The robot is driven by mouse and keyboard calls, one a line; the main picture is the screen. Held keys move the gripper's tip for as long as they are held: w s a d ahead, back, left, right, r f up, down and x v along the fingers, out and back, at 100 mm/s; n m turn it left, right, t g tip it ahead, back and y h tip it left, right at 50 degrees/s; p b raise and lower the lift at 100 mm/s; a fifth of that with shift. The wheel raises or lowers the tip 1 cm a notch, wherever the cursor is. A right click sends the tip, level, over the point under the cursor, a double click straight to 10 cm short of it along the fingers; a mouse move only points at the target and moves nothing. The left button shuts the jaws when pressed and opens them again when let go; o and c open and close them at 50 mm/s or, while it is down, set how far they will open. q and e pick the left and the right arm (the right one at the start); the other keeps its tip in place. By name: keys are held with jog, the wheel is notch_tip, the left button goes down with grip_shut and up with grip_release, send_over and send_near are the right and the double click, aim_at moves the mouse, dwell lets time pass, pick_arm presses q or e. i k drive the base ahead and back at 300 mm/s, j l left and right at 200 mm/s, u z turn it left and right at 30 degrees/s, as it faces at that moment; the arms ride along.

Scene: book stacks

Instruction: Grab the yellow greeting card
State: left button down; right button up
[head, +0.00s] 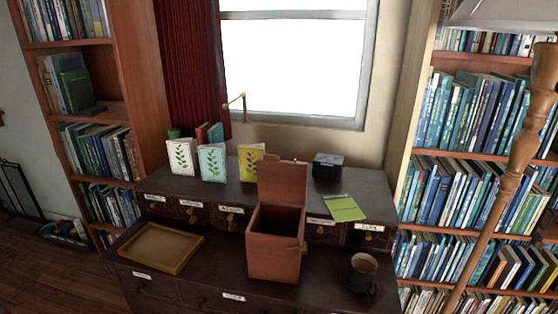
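The yellow greeting card (249,160) stands upright on the raised back ledge of a dark wooden desk, in the head view. It has a leaf print, and its right part is close behind the raised lid of a red-brown box. A white card (181,159) and a pale blue card (212,163), both with leaf prints, stand to its left. Neither of my grippers shows in this view.
The open wooden box (273,255) stands in front of the yellow card. A shallow tray (160,248) lies left, a mug (362,273) right. A green notepad (344,207) and a dark box (328,166) are right of the lid. A floor lamp (500,190) stands right.

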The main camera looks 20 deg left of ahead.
aim_at(249, 155)
jog(key=i+j+z, duration=0.1)
jog(key=j+z, duration=0.15)
jog(key=j, duration=0.45)
jog(key=j+z, duration=0.25)
jog(key=j, duration=0.4)
jog(key=i, duration=0.05)
